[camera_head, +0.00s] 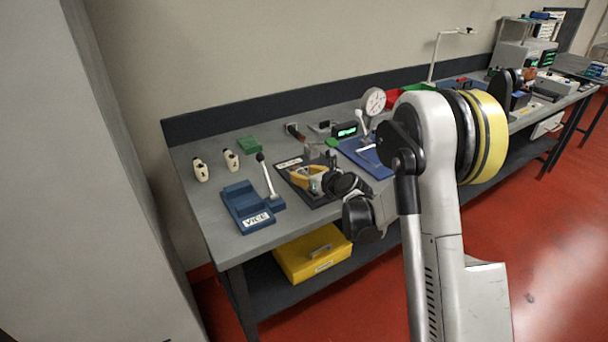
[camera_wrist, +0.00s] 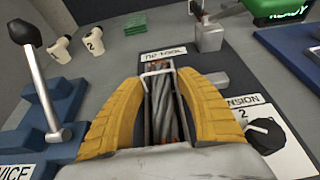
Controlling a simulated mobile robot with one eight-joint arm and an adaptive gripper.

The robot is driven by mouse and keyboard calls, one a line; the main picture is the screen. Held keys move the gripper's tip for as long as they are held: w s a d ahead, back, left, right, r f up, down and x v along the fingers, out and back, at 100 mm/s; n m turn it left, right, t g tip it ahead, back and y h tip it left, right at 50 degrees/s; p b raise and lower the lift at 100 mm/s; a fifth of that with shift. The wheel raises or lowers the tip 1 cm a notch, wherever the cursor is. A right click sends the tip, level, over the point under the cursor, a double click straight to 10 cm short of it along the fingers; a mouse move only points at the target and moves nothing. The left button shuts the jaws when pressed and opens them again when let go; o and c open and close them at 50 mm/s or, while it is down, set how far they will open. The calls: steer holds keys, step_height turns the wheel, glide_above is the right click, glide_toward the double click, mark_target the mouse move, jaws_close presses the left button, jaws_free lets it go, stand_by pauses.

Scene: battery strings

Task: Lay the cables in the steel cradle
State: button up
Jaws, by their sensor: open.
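My gripper (camera_wrist: 160,82) has two yellow fingers, spread apart over the dark mat, with one finger on each side of a bundle of grey twisted cables (camera_wrist: 167,112). The cables run lengthwise between the fingers, in a narrow slot that looks like the steel cradle (camera_wrist: 158,71), with a bright bent metal rod at its far end. I cannot tell whether the fingers touch the cables. The near end of the bundle is hidden by my gripper body. In the head view my gripper (camera_head: 308,178) is low over the dark mat (camera_head: 292,165); the cables are too small to make out there.
A blue vice (camera_head: 245,205) with a black-knobbed lever (camera_head: 267,178) stands left. A black knob on a tension plate (camera_wrist: 268,135) is close on the right. Two numbered white pieces (camera_head: 231,160) and green blocks (camera_head: 249,144) sit behind. A blue mat (camera_head: 372,163) holds a dial gauge (camera_head: 375,101).

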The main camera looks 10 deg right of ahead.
steer(key=shift+r, duration=0.3)
steer(key=p+v, duration=0.3)
steer(key=v, duration=0.8)
steer(key=shift+s+d+r, duration=0.1)
steer(key=shift+s+r, duration=0.05)
steer(key=shift+s, duration=0.2)
steer(key=s+a+r+n+g+h, duration=0.1)
steer(key=s+a+r+n+g, duration=0.15)
steer(key=s+n, duration=0.5)
steer(key=s+a+r+n+g, duration=0.1)
steer(key=s+r+n, duration=0.3)
steer(key=s+n, duration=0.3)
steer(key=s+a+r+n+g+h, duration=0.1)
steer(key=s+a+r+n, duration=0.15)
steer(key=s+n, duration=0.45)
steer(key=s+d+n+g+h, duration=0.1)
steer(key=s+d+n+h, duration=0.1)
steer(key=s+n, duration=0.8)
steer(key=shift+d+n, duration=0.35)
steer(key=shift+n, duration=0.1)
steer(key=shift+r, duration=0.1)
